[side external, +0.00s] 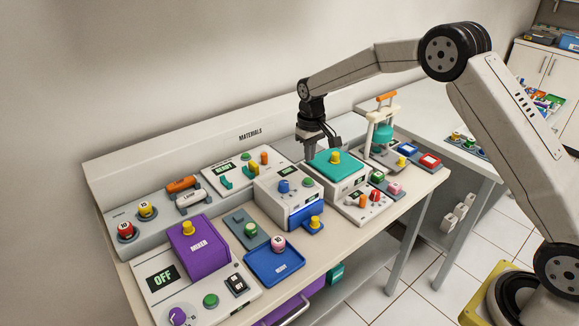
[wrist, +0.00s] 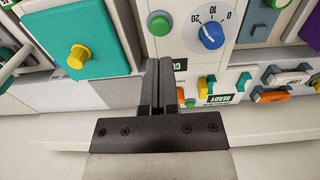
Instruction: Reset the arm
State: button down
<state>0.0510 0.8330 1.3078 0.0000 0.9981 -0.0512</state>
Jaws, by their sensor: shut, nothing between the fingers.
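My gripper (side external: 318,150) hangs from my arm above the back of the bench, pointing down, close to the teal-lidded box (side external: 335,172). In the wrist view my gripper (wrist: 157,75) has its two fingers together with nothing between them. The teal lid with its yellow knob (wrist: 78,57) lies left of the fingers there, and a white box with a blue dial (wrist: 211,36) and a green button lies to the right. I cannot tell the exact height of the fingertips above the bench.
The air above the front of the bench is clear.

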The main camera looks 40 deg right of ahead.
jog(key=s+a+r+t, duration=0.1)
jog(key=s, duration=1.3)
jog(key=s+a+r+t, duration=0.1)
jog(key=s, duration=1.2)
jog(key=shift+s+a+t, duration=0.3)
jog(key=shift+s+a, duration=0.05)
jog(key=shift+a, duration=0.05)
dwell(4.9)
